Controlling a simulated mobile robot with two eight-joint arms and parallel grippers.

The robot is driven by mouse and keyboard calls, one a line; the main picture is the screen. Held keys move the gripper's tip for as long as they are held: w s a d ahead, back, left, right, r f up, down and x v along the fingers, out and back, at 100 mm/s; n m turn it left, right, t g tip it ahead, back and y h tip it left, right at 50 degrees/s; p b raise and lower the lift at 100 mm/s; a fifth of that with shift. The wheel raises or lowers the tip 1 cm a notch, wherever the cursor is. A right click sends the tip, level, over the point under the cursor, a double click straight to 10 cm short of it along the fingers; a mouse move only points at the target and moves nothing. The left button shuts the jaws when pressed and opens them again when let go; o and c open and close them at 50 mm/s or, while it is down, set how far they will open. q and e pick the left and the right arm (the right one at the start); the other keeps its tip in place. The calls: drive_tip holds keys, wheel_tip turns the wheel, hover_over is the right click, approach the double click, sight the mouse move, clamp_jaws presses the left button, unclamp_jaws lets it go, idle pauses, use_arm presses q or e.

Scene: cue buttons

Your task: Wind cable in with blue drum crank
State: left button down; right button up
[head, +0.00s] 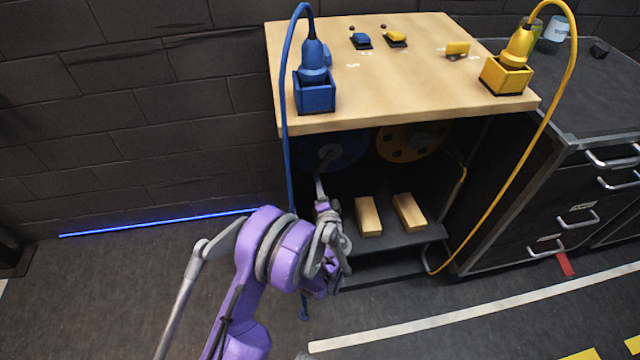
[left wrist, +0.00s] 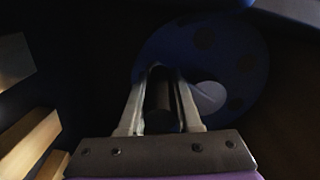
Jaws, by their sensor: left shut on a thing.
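The blue drum (head: 335,150) is mounted in the dark space under the wooden bench top, partly hidden by its front edge. It also shows in the left wrist view (left wrist: 225,45) as a blue disc with dark holes and a pale hub. My left gripper (head: 320,185) reaches under the bench to the drum. In the left wrist view its fingers (left wrist: 158,80) are shut around a dark crank handle (left wrist: 160,115). The blue cable (head: 287,130) loops from a blue plug (head: 314,58) in a blue holder and hangs down past the bench's left edge. My right gripper is not in view.
A yellow drum (head: 405,140) sits to the right, with a yellow cable (head: 540,115) and a yellow plug (head: 520,42). Two wooden blocks (head: 368,217) (head: 408,212) lie on a dark shelf below. Small blue and yellow buttons (head: 361,39) (head: 457,48) are on the bench top.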

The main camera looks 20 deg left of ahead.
use_arm(q)
drive_tip(key=c, duration=0.6)
unclamp_jaws()
drive_tip(key=shift+r, duration=0.1)
drive_tip(key=v, duration=1)
drive_tip(key=shift+s+d+p, duration=0.25)
drive_tip(key=shift+s+p, duration=0.1)
